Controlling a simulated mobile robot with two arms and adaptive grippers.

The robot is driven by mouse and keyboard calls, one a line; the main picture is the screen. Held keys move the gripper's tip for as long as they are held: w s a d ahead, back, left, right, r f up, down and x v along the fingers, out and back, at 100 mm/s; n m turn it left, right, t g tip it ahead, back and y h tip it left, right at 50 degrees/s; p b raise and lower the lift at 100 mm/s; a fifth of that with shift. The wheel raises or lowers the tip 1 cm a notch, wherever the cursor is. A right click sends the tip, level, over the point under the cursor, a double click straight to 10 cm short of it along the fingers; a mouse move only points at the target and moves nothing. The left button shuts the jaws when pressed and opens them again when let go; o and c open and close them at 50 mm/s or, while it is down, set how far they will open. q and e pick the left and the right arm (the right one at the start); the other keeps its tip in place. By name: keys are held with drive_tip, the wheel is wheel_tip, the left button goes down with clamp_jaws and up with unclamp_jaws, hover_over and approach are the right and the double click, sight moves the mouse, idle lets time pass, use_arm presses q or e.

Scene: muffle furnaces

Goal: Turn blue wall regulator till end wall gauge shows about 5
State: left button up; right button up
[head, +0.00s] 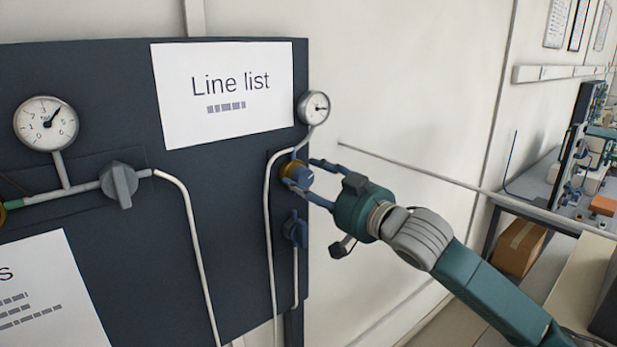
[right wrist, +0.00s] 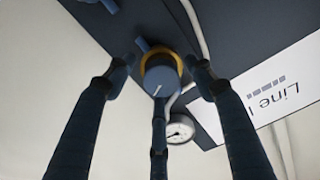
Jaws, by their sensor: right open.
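The blue regulator knob (head: 302,176) with a yellow collar sits at the right end of the dark panel. The right wrist view shows its face (right wrist: 160,78) with a pale pointer line aimed downward in that picture. My right gripper (head: 306,174) is open, its fingers spread around the knob; I cannot tell if they touch it. The end wall gauge (head: 313,108) is above the knob, and also shows in the right wrist view (right wrist: 179,129). Its needle points right in the head view; its numbers are too small to read. My left gripper is out of view.
A blue valve (head: 296,229) sits just below the regulator. A pale pipe (head: 268,215) runs close to its left. A larger gauge (head: 46,124) and grey handle (head: 120,185) are at the panel's left. A bench and cardboard box (head: 520,247) are at right.

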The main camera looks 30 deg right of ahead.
drive_tip(key=shift+w, duration=0.2)
drive_tip(key=c, duration=1.1)
drive_tip(key=shift+f+n, duration=0.15)
drive_tip(key=shift+n, duration=0.25)
drive_tip(key=o, duration=1.1)
drive_tip(key=s, duration=1.2)
drive_tip(key=shift+d, duration=0.45)
